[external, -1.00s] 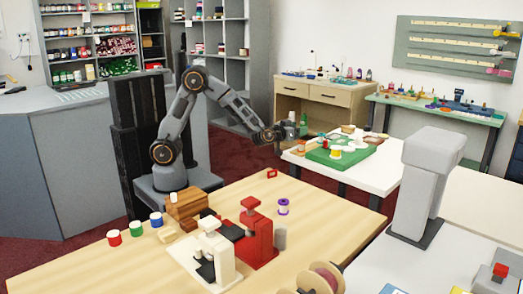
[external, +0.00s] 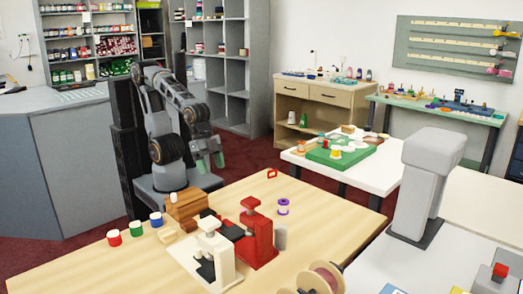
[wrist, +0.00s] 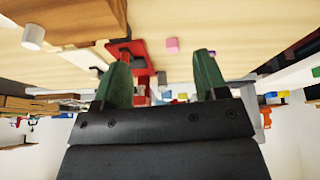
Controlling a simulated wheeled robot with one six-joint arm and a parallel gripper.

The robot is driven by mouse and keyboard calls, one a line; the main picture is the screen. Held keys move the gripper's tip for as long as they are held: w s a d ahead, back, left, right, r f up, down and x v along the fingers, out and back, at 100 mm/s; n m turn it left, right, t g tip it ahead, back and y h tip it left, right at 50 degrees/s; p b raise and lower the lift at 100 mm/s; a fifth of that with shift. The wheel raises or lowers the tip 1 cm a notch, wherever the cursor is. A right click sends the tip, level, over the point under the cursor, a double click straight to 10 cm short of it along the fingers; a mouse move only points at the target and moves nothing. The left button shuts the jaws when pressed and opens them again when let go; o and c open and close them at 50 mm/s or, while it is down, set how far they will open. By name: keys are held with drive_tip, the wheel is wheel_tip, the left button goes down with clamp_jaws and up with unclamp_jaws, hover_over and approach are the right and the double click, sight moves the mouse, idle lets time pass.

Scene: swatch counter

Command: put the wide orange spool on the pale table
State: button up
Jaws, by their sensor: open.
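A small orange object (external: 301,146), which looks like a spool, stands near the left end of the white table (external: 368,180). A white spool with a yellow-orange band (external: 336,153) stands on the green mat there. I cannot tell for certain which is the wide orange spool. The pale wood table (external: 110,266) fills the front. My gripper (external: 208,163) hangs pointing down beside my column, behind the wood table and left of the white table. Its green fingers are apart with nothing between them, as the wrist view (wrist: 163,77) also shows.
On the wood table are red, green and blue spools (external: 156,219), a wooden block (external: 184,205), a white device (external: 212,256), a red device (external: 258,235) and a purple-rimmed spool (external: 283,206). Its front left is clear. Dark red floor separates the tables.

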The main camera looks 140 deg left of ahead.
drive_tip(key=shift+o, duration=0.6)
drive_tip(key=shift+m+g, duration=0.4)
drive_tip(key=shift+g, duration=0.4)
drive_tip(key=s, duration=0.1)
drive_tip(key=s+d, duration=0.1)
drive_tip(key=s, duration=0.2)
drive_tip(key=shift+s+d+f, duration=0.15)
drive_tip(key=shift+s+f, duration=0.1)
